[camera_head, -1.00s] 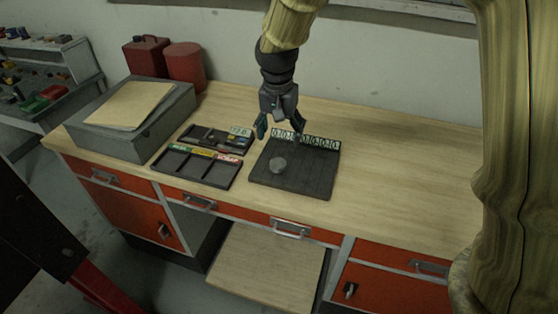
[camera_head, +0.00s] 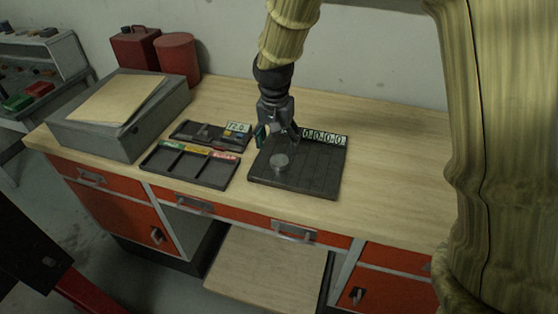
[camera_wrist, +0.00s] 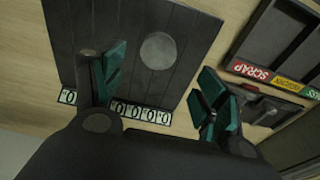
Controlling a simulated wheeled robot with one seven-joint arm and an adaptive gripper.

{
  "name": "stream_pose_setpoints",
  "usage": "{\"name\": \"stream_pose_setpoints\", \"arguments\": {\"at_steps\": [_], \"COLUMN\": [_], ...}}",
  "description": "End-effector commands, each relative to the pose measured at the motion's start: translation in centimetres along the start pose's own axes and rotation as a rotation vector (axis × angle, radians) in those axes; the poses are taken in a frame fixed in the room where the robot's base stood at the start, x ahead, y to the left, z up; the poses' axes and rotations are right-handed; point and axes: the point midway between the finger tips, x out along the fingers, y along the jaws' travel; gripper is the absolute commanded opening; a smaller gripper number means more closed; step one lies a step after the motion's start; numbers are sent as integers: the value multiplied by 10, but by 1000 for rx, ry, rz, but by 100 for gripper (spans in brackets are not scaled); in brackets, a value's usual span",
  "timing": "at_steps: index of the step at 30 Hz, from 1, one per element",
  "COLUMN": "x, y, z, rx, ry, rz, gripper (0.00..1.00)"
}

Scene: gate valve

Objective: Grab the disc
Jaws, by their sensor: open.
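The disc is a small round grey piece (camera_head: 280,160) lying on the left part of a dark grooved board (camera_head: 318,178) on the workbench. In the wrist view the disc (camera_wrist: 158,50) lies beyond my fingertips, between the lines of the two fingers. My gripper (camera_head: 276,134) is open and empty above the back left edge of the board, apart from the disc. In the wrist view its two teal-padded fingers (camera_wrist: 160,75) are spread wide. The board's number strip (camera_head: 324,138) along the back is partly hidden by my gripper.
A sorting tray (camera_head: 188,181) with coloured labels, one reading SCRAP, sits left of the board. A dark instrument with a display (camera_head: 238,127) lies behind it. A grey box (camera_head: 70,128) and red canisters (camera_head: 177,62) stand farther left. The bench right of the board is clear.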

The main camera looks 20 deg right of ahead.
Motion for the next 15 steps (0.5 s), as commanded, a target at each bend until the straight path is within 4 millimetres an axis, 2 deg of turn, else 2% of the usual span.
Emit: {"name": "stream_pose_setpoints", "arguments": {"at_steps": [11, 15], "x": [17, 29], "y": [-1, 0], "z": [1, 3], "rx": [-4, -4], "ry": [0, -2], "rz": [0, 1], "gripper": [73, 73]}}
